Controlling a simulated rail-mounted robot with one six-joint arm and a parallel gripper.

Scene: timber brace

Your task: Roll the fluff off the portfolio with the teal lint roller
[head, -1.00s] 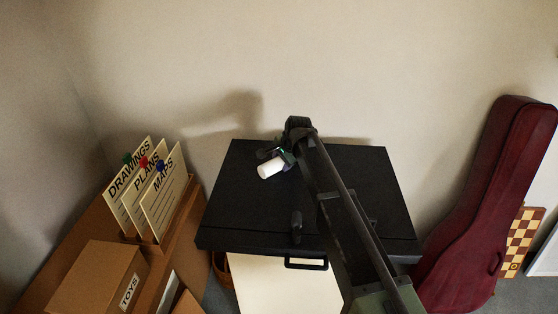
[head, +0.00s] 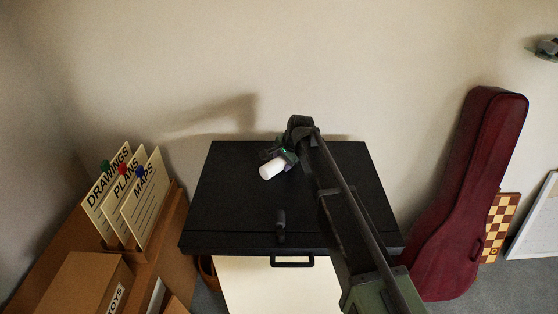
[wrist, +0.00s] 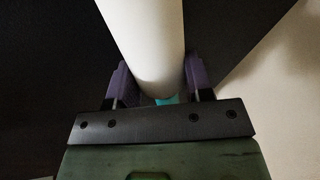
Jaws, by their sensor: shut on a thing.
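The black portfolio (head: 235,205) lies flat in the middle of the head view, with a handle (head: 292,262) on its near edge and a dark clasp-like piece (head: 280,225) on top. My gripper (head: 282,158) is over its far part, shut on the lint roller. The roller's white cylinder (head: 271,168) points toward the lower left. In the wrist view the white cylinder (wrist: 148,40) stands between the purple finger pads, with a bit of teal (wrist: 165,99) at its base. I cannot tell whether the cylinder touches the portfolio. I can make out no fluff.
At left are a box of upright cards (head: 130,195) and a cardboard box (head: 85,285). A dark red instrument case (head: 470,190) leans at right, with a checkered board (head: 498,228) behind it. The wall is behind the portfolio. A cream surface (head: 270,290) shows below it.

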